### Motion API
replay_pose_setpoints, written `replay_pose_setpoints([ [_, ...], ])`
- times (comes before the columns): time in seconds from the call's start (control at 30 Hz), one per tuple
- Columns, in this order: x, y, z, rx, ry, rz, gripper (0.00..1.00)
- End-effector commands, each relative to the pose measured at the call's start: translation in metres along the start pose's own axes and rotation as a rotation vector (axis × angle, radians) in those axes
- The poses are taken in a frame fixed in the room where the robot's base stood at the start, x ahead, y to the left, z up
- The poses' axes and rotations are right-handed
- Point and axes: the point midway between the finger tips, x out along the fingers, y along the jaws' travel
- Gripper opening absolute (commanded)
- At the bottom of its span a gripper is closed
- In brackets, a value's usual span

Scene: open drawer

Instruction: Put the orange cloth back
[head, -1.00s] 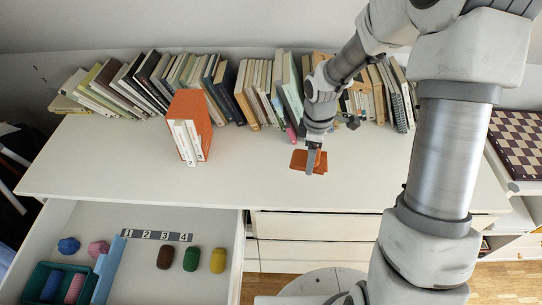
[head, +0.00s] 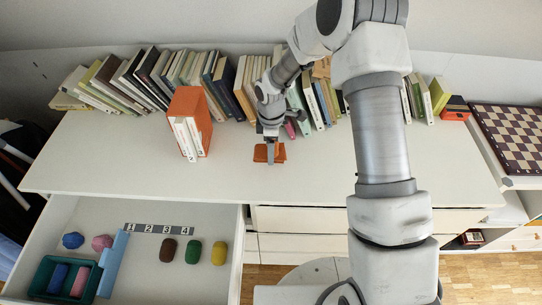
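The orange cloth (head: 260,153) shows as a small folded patch at my fingertips, above the white desktop (head: 340,178). My gripper (head: 271,157) points down, and its fingers cover the middle of the cloth. The cloth moves along with the gripper, so the fingers appear shut on it. The open drawer (head: 150,270) is at the lower left. In it are a strip numbered 1 to 4 (head: 160,230), a dark brown roll (head: 168,250), a green roll (head: 193,252) and a yellow roll (head: 219,252) below the strip.
A blue divider (head: 112,263) and a green tray (head: 42,280) with a blue and a pink roll fill the drawer's left. Blue (head: 73,240) and pink (head: 102,243) lumps lie behind. An orange-covered book group (head: 190,115) stands left of my gripper. A book row lines the wall.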

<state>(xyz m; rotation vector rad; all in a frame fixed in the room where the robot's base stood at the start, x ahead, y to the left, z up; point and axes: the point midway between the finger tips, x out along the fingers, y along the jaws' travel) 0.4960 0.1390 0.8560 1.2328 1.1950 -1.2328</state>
Motion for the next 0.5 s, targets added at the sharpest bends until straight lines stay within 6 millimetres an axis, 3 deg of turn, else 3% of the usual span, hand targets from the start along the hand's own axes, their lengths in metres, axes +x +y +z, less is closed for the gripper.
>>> replay_pose_setpoints([
  [0.33,0.038,0.000,-0.001,0.001,-0.001,-0.002,0.26],
  [0.5,0.041,0.001,-0.001,0.001,0.000,0.000,0.26],
])
